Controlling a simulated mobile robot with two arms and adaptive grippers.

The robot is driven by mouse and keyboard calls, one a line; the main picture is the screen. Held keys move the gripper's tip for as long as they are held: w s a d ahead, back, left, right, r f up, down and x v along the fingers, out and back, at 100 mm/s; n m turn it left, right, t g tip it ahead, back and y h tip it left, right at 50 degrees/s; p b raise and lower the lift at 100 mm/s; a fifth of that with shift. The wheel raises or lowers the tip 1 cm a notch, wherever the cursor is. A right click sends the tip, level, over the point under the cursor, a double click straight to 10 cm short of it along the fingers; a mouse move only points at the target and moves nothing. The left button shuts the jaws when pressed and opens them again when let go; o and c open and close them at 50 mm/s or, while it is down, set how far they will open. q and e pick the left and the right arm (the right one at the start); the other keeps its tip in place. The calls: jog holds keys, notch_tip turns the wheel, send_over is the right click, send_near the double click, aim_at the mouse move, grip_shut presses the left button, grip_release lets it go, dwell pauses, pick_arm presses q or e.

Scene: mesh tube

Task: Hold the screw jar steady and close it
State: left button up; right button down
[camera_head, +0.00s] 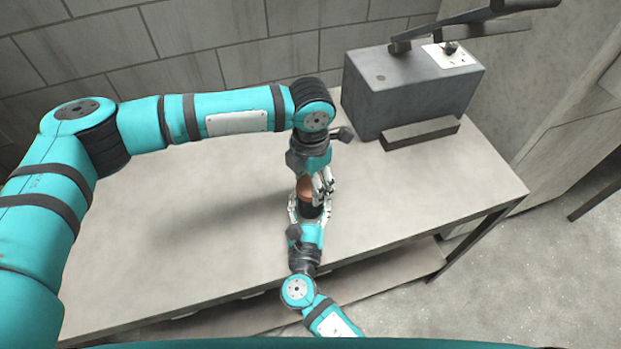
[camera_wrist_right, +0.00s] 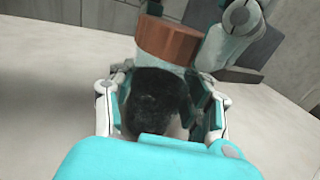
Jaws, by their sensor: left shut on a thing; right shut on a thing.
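The screw jar's dark body (camera_head: 311,211) stands near the middle of the table, and it fills the middle of the right wrist view (camera_wrist_right: 155,100). Its copper-brown lid (camera_head: 304,186) sits at the top of the body, upright, and shows clearly in the right wrist view (camera_wrist_right: 168,42). My right gripper (camera_head: 309,206) comes from the front and is shut around the dark body, one finger on each side. My left gripper (camera_head: 318,188) comes from above and is shut on the lid. Its fingers partly hide the lid in the head view. I cannot tell how far the lid is screwed down.
A dark grey box-like machine (camera_head: 410,92) with a lever stands at the back right of the table (camera_head: 200,230). A block wall (camera_head: 180,45) rises behind. The table is clear to the left and right of the jar.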

pick_arm(q)
jog(key=shift+f, duration=0.2)
jog(key=m, duration=0.3)
jog(key=o, duration=0.7)
jog(key=shift+c, duration=0.2)
jog(key=shift+r, duration=0.15)
jog(key=shift+r, duration=2.1)
jog(key=shift+c, duration=0.2)
